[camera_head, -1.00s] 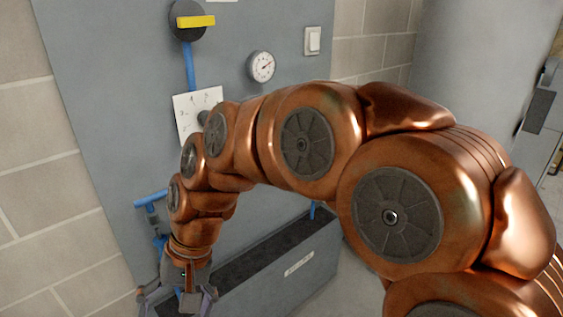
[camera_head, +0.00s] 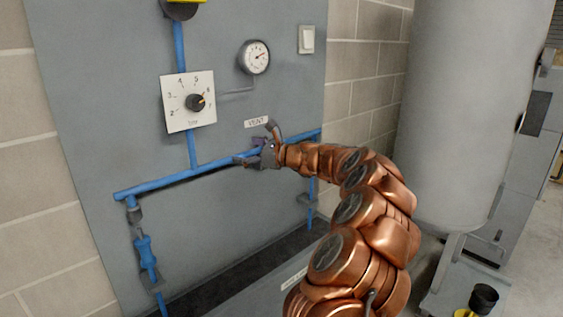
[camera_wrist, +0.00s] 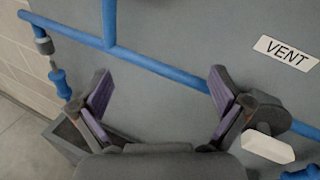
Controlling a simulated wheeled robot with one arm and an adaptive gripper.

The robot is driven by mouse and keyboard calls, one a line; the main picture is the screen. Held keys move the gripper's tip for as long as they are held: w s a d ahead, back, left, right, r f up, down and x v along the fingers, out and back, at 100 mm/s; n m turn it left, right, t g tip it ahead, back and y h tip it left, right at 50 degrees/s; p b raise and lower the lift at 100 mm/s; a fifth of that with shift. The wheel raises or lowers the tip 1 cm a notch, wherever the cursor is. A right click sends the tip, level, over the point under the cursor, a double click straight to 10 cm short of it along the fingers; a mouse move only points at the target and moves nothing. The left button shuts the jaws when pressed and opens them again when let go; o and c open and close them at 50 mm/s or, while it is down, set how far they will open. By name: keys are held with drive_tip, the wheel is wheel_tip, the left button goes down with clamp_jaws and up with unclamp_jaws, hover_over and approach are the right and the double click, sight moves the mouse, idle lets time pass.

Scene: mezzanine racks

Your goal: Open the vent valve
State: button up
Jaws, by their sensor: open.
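The VENT label (camera_head: 257,122) is on the grey panel, and it also shows at the upper right of the wrist view (camera_wrist: 287,52). In the wrist view, a grey round body (camera_wrist: 270,114) and a pale block-like handle (camera_wrist: 268,147) sit on the blue pipe line below the label. They look like the vent valve; the right finger partly overlaps the body. My gripper (camera_head: 256,143) is in front of the pipe below the label and hides the valve in the head view. In the wrist view my gripper (camera_wrist: 160,88) is open and empty, with the valve right of its fingers.
The blue pipe (camera_head: 165,183) runs across the panel. A numbered dial (camera_head: 195,102) and a round gauge (camera_head: 254,57) are above it, with a light switch (camera_head: 306,39) at right. A grey trough (camera_head: 215,275) is below. A large tank (camera_head: 455,110) stands at right.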

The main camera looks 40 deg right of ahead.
drive_tip(key=s+d+f+m+t+h+b, duration=0.1)
drive_tip(key=s+d+f+m+h, duration=0.15)
drive_tip(key=d, duration=0.65)
drive_tip(key=s+d+f+m+t+h+b, duration=0.1)
drive_tip(key=s+d+f+m+h, duration=0.2)
drive_tip(key=d, duration=0.5)
drive_tip(key=shift+m, duration=0.55)
drive_tip(key=w, duration=0.7)
drive_tip(key=shift+w+d+f+p, duration=0.15)
drive_tip(key=shift+d+f+p, duration=0.05)
drive_tip(key=shift+p, duration=0.2)
drive_tip(key=shift+w+r, duration=0.15)
drive_tip(key=shift+w, duration=0.4)
drive_tip(key=shift+c, duration=0.4)
drive_tip(key=c, duration=1)
drive_tip(key=shift+d, duration=0.1)
drive_tip(key=shift+c, duration=0.4)
